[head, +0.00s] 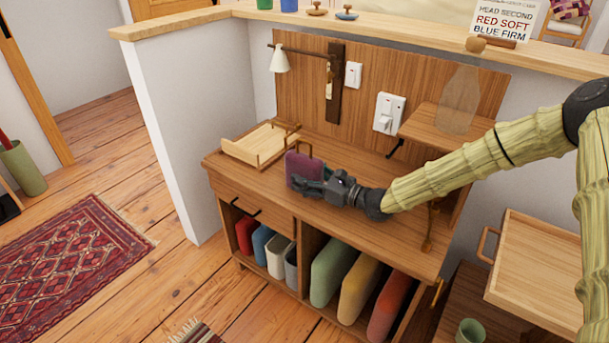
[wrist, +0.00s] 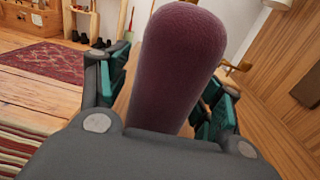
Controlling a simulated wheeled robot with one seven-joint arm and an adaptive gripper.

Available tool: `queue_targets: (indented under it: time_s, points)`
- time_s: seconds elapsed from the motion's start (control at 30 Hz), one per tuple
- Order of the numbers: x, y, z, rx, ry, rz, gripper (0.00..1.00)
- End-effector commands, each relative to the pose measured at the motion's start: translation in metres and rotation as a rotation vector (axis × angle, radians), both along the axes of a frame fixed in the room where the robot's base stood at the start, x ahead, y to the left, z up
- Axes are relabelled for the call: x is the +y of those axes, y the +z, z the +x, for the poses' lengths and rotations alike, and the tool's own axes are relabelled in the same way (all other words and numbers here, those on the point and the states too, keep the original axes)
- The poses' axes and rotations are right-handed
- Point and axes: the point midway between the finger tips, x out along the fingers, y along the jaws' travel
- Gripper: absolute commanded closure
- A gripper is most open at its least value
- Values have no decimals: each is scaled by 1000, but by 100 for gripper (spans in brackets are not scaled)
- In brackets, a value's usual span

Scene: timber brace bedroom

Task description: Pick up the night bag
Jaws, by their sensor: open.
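The night bag (head: 302,166) is a small purple bag with a thin brown handle. It stands upright on the wooden desk top (head: 375,224). My gripper (head: 308,187) is at the bag's near right side, low beside it, in the head view. In the wrist view the purple bag (wrist: 178,65) fills the middle. The open jaws (wrist: 160,95) stand on either side of it, with a gap at the left. Contact with the bag cannot be told. The bag's lower part is hidden behind my gripper.
A wooden tray (head: 262,146) lies left of the bag. A wall lamp (head: 281,60) hangs behind. A small shelf (head: 450,127) holds a translucent bottle (head: 459,100) at the right. Coloured bags (head: 333,270) fill the cubbies below. The desk top between tray and shelf is mostly clear.

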Motion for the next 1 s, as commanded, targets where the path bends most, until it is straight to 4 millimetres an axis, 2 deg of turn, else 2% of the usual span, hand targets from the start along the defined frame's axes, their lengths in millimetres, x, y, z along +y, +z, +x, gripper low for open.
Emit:
queue_targets:
  time_s: [0.17, 0.27, 0.47, 0.5, 0.8, 1.0]
  points:
    - [0, 0, 0, 0, 0, 0, 35]
    - [0, 0, 0, 0, 0, 0, 49]
    - [0, 0, 0, 0, 0, 0, 86]
    - [0, 0, 0, 0, 0, 0, 89]
    - [0, 4, 0, -1, 0, 1, 89]
    - [0, 27, 0, -2, -1, 3, 89]
